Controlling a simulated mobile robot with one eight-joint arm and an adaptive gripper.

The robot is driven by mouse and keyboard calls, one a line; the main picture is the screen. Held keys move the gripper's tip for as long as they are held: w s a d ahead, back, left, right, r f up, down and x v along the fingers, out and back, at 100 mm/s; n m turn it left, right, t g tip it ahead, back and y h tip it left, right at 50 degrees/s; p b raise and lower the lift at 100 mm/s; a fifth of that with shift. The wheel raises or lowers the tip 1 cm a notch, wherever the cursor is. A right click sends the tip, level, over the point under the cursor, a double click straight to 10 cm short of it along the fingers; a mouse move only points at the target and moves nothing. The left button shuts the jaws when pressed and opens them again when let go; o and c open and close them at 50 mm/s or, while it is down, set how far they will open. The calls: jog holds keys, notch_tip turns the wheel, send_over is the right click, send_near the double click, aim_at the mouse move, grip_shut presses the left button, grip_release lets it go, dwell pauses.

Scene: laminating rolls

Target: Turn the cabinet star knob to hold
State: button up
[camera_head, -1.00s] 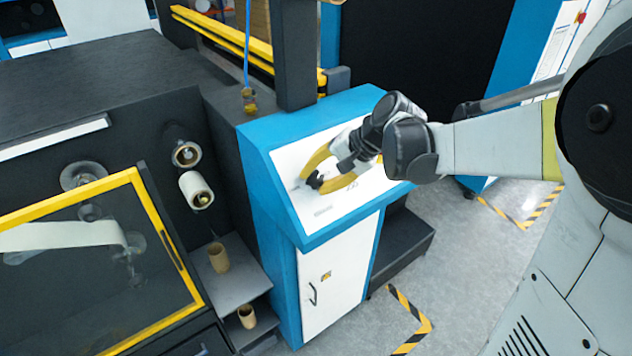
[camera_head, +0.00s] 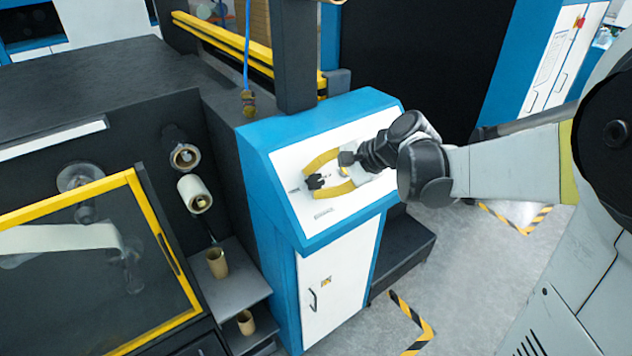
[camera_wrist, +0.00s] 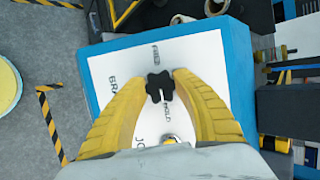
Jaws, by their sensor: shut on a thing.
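The star knob (camera_wrist: 159,87) is a small black lobed knob on the white sloped panel (camera_wrist: 110,70) of the blue cabinet (camera_head: 259,190). In the wrist view its white mark points down toward the printed word HOLD; another label is above it. My gripper (camera_wrist: 160,84) has yellow fingers on both sides of the knob and is shut on it. In the head view the gripper (camera_head: 314,182) reaches the knob from the right, with the knob (camera_head: 315,182) dark between the fingertips.
Other panel labels and a round metallic button (camera_wrist: 170,139) lie near the fingers in the wrist view. A yellow-framed guard door (camera_head: 165,240) and paper rolls (camera_head: 195,193) stand left of the cabinet. Hazard-striped floor markings (camera_head: 412,322) lie on open floor to the right.

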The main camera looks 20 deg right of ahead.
jog(key=o, duration=1.2)
jog(key=v, duration=1.2)
